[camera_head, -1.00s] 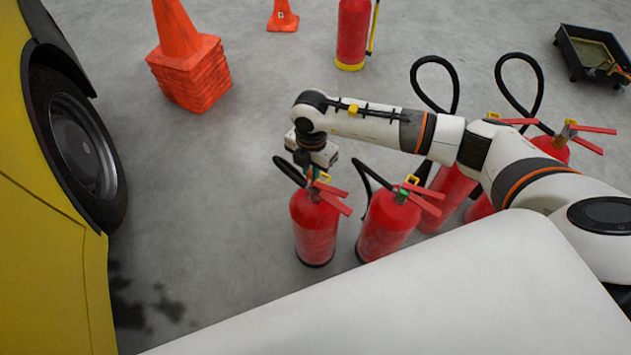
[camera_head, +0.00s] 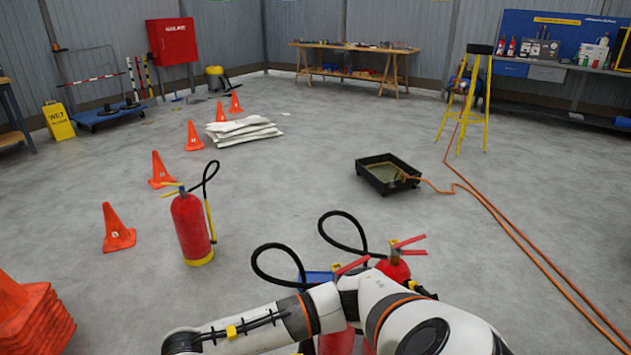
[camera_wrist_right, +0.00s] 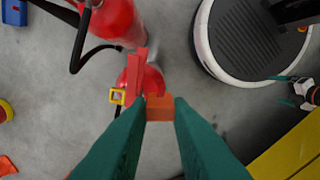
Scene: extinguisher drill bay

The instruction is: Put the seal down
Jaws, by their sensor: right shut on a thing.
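In the right wrist view my right gripper (camera_wrist_right: 160,110) is shut on a small orange block, seemingly the seal (camera_wrist_right: 159,101). It is held over a red extinguisher (camera_wrist_right: 150,80) with a red lever and a yellow square tag (camera_wrist_right: 117,97); I cannot tell whether the block touches the lever. A second red extinguisher (camera_wrist_right: 112,20) stands beside it. In the head view the right arm reaches down to the lower left and its gripper is out of frame. My left gripper (camera_wrist_right: 278,91) shows small at the right edge of the wrist view, fingers apart and empty.
A red extinguisher with a yellow base (camera_head: 192,228) stands left of centre. Stacked cones (camera_head: 35,318) are at lower left. A black tray (camera_head: 388,172) and an orange hose (camera_head: 510,225) lie right. A yellow body (camera_wrist_right: 290,150) is at the wrist view's lower right.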

